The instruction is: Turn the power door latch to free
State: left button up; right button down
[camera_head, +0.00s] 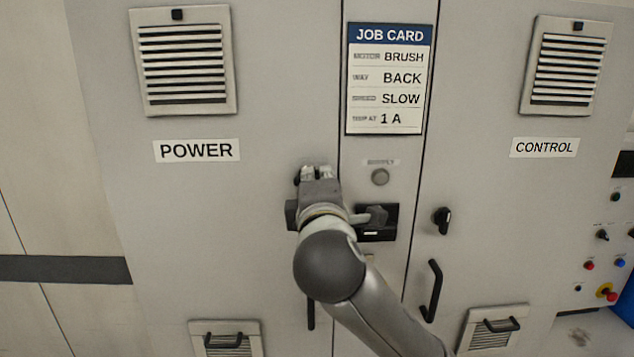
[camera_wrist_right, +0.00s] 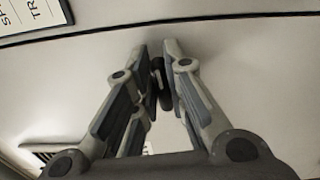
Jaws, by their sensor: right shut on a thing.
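The power door (camera_head: 215,220) is a grey cabinet panel under the POWER label (camera_head: 196,150). My right gripper (camera_head: 316,174) is at this door's right edge and covers its latch in the head view. In the right wrist view the dark latch (camera_wrist_right: 162,86) shows between the two fingers of my right gripper (camera_wrist_right: 155,68), which are shut on it. How far the latch is turned cannot be told. My left gripper is in neither view.
The control door has a similar dark latch (camera_head: 442,219) and a black handle (camera_head: 432,290). The power door's black handle (camera_head: 311,314) is partly visible below my right arm.

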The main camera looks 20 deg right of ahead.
jog(key=shift+f+m, duration=0.1)
jog(key=shift+m, duration=0.5)
jog(key=c, duration=1.5)
grip_release()
jog(key=v, duration=1.2)
